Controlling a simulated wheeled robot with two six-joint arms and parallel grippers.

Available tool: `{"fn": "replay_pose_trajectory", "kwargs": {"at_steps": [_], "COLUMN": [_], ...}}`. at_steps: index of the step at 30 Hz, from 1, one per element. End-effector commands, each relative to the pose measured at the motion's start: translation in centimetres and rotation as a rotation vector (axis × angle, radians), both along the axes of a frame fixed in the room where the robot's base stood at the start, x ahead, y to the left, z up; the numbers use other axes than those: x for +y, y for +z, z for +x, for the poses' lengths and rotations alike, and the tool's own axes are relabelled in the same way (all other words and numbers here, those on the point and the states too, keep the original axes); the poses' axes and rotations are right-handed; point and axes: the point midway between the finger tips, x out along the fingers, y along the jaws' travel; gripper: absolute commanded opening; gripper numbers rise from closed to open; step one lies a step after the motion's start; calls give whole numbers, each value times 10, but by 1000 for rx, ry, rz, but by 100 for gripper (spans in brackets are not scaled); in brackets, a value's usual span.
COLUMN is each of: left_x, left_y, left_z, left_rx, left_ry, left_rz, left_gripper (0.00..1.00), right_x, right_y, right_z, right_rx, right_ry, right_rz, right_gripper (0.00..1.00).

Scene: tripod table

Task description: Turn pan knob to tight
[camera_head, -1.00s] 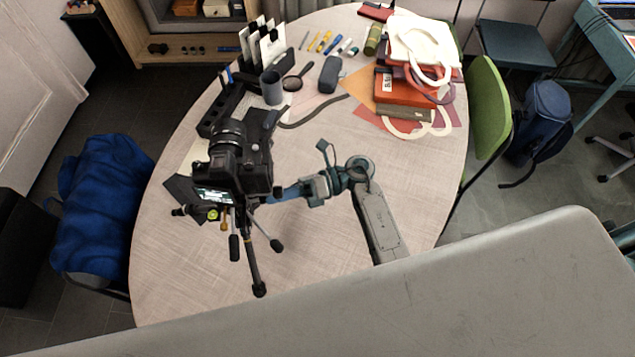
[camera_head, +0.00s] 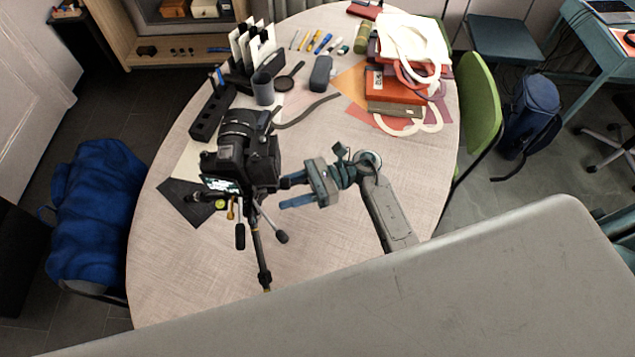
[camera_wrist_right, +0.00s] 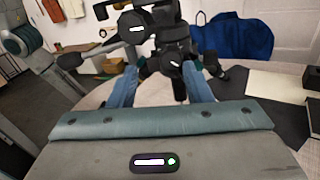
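A black camera (camera_head: 245,160) stands upright on a small black tripod (camera_head: 258,250) on the left half of the round table. Below the camera are dark handles (camera_head: 240,236), a gold knob (camera_head: 230,213) and a yellow-green round spot. I cannot tell which part is the pan knob. My right gripper (camera_head: 283,192) is open, its two blue fingers apart, just right of the tripod head. In the right wrist view the tripod head (camera_wrist_right: 170,60) shows behind and between the fingertips of the gripper (camera_wrist_right: 160,75); contact cannot be told. My left gripper is out of view.
The pale round table (camera_head: 345,235) has free room at the front and right. Books and a white bag (camera_head: 412,38) are at the back right. A large grey surface fills the front.

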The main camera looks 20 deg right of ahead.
Motion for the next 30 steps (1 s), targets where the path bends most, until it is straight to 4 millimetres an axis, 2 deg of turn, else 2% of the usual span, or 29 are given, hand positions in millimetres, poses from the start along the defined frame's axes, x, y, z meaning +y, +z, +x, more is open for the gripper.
{"fn": "replay_pose_trajectory", "kwargs": {"at_steps": [1, 6, 12, 30], "left_x": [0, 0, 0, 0], "left_y": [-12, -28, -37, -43], "left_z": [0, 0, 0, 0], "left_rx": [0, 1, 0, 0], "left_ry": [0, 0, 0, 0], "left_rz": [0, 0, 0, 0], "left_gripper": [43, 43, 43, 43], "right_x": [-12, -42, -63, -76], "right_y": [-2, -1, 3, 3], "right_z": [2, 3, 3, 4], "right_rx": [-15, -14, -12, -10], "right_ry": [1, 1, 2, 2], "right_rz": [1, 2, 5, 4], "right_gripper": [43, 43, 43, 43]}}
